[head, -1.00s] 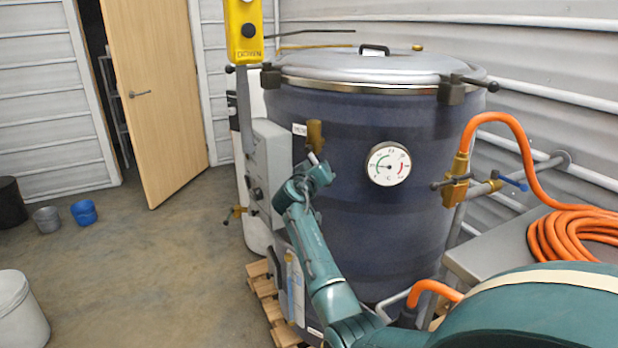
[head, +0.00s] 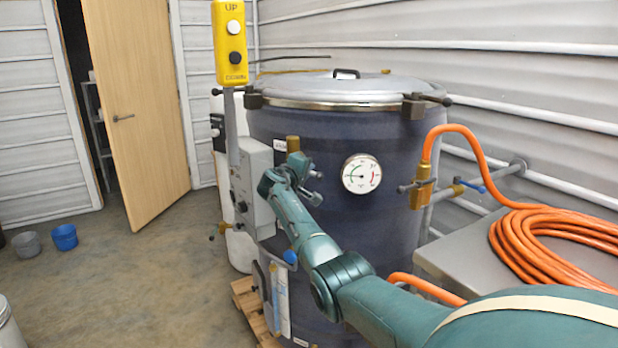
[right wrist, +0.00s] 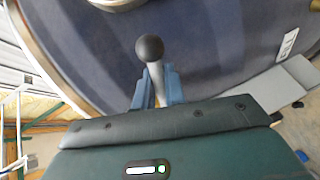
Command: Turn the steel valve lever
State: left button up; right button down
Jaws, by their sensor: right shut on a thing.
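The steel lever (right wrist: 156,76) shows in the right wrist view as a pale metal rod with a round black knob (right wrist: 149,48) at its end. My right gripper (right wrist: 155,88) is shut on its shaft, one blue finger on each side, with the knob sticking out beyond the fingertips. In the head view my right gripper (head: 298,168) is at the front of the dark blue vessel (head: 330,225), just below a brass fitting (head: 293,144). The lever is mostly hidden there behind my gripper and wrist. My left gripper is not in view.
A round dial gauge (head: 361,174) is right of my gripper. A grey control box (head: 257,180) stands close on its left, below a yellow button pendant (head: 229,42). An orange hose (head: 480,155) and a brass valve (head: 421,187) are at the right.

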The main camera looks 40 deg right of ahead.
jog(key=shift+s+d+r+n+g+p, duration=0.1)
jog(key=shift+r+n+g+p, duration=0.2)
jog(key=shift+r+n+p, duration=0.7)
jog(key=c, duration=1.6)
grip_release()
jog(key=shift+f, duration=0.1)
jog(key=shift+o, duration=0.2)
jog(key=v, duration=1.3)
jog(key=shift+b, duration=0.45)
jog(key=shift+f, duration=0.1)
